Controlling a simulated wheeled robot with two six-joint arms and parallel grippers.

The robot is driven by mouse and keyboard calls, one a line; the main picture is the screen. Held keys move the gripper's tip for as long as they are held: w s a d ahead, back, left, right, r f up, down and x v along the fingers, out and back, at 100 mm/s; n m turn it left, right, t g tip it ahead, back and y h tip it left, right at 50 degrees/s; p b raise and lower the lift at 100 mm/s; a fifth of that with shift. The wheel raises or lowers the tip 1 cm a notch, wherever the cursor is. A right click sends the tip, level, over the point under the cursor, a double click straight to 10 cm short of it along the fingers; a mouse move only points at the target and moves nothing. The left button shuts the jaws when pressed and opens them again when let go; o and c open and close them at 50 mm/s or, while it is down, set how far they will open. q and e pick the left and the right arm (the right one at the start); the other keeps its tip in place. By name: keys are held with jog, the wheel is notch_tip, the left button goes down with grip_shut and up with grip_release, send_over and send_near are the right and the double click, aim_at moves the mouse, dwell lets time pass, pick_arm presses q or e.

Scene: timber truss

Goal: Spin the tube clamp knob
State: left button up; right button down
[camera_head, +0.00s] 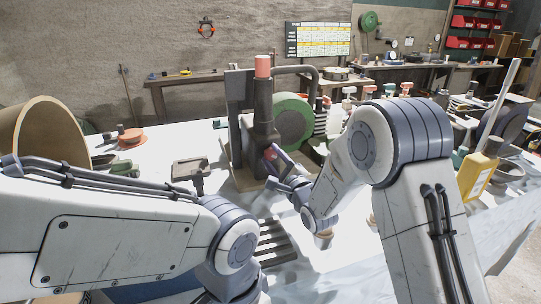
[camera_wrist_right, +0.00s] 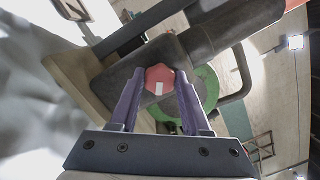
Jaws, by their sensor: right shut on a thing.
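The tube clamp (camera_head: 263,118) is a dark upright machine with a red cap on top, standing on the white bench. Its red knob (camera_head: 270,152) sits low on its front. In the right wrist view the knob (camera_wrist_right: 160,78) is red with a white mark on its face. My right gripper (camera_head: 274,165) reaches the knob from the front right. In the right wrist view its two purple fingers (camera_wrist_right: 160,84) stand on either side of the knob, shut on it. My left arm comes in from the left, but its gripper is out of view.
A green wheel (camera_head: 293,122) stands just right of the clamp. A small dark stand (camera_head: 190,170) and a large brown ring (camera_head: 42,135) are to the left. A slotted dark rack (camera_head: 275,243) lies in front. A yellow bottle (camera_head: 477,176) stands at the right.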

jog(key=m+t+b, duration=0.1)
jog(key=m, duration=0.4)
jog(key=shift+f+m+h+b, duration=0.1)
jog(key=shift+m+h+b, duration=0.2)
jog(key=shift+b, duration=0.05)
jog(key=m+b, duration=0.1)
jog(key=m, duration=0.3)
jog(key=shift+m+t+h, duration=0.3)
jog(key=shift+m+h, duration=0.1)
jog(key=shift+c, duration=1.4)
grip_release()
